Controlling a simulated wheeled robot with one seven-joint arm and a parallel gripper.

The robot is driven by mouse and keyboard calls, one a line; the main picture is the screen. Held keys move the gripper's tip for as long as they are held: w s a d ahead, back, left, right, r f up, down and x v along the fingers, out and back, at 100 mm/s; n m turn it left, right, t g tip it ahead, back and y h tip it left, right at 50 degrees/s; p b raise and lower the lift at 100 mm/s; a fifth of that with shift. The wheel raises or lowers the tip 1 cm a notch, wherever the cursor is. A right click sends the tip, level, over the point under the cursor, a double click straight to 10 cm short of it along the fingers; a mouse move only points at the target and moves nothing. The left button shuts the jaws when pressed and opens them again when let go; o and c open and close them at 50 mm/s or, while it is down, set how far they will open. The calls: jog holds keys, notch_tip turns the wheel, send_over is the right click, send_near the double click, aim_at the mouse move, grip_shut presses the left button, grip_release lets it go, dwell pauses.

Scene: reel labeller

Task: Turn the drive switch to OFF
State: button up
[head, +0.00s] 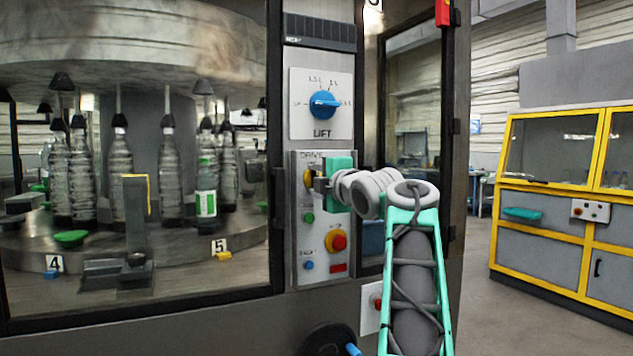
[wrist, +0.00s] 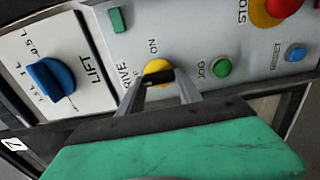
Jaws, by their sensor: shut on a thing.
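The drive switch is a yellow round knob with a dark bar, on the grey control panel below the LIFT dial. In the wrist view the drive switch (wrist: 156,67) sits beside the letters "ON", and the "DRIVE" lettering is partly covered. In the head view only a yellow edge of the switch (head: 307,177) shows. My gripper (head: 317,184) reaches it from the right. In the wrist view my gripper (wrist: 161,80) has a finger on each side of the dark bar and is shut on it. The OFF mark is hidden, so the setting cannot be read.
The blue LIFT dial (head: 323,104) is above. The green JOG button (head: 309,218), the red and yellow stop button (head: 338,242) and a small blue button (head: 309,265) are below. Bottles (head: 121,170) stand behind glass at left. A yellow-framed machine (head: 560,200) stands at right.

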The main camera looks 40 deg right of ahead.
jog(key=o, duration=1.4)
jog(key=shift+c, duration=0.2)
jog(key=b+v, duration=0.1)
jog(key=v, duration=0.7)
jog(key=shift+w, duration=0.1)
